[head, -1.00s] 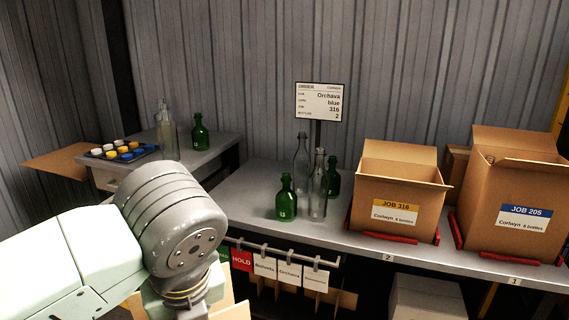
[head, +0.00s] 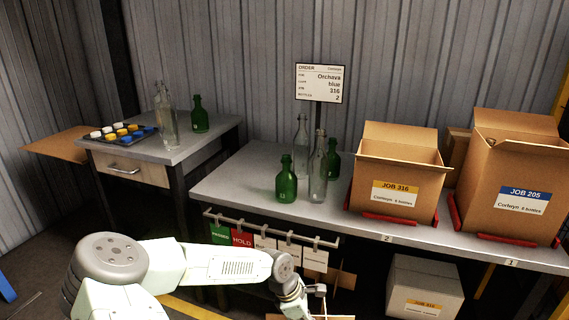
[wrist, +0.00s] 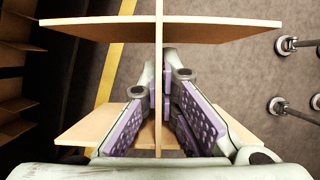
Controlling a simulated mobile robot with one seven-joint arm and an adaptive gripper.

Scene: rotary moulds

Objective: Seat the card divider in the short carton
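The card divider (wrist: 158,35) is a cross of tan card panels. In the wrist view its middle panel stands between the two purple-padded fingers of my gripper (wrist: 163,80), whose tips close against it. In the head view the divider (head: 342,279) shows partly below the bench front, beside my gripper (head: 316,291), which is small and partly cut off there. The short carton (head: 398,169), labelled JOB 316, stands open on the bench in a red holder. Its inside floor is hidden.
A taller open carton (head: 507,188), JOB 205, stands right of it. Several bottles (head: 287,182) stand left on the bench (head: 245,178). A tag rail (head: 270,229) hangs along the bench front, close to my arm. A closed box (head: 425,288) sits below the bench.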

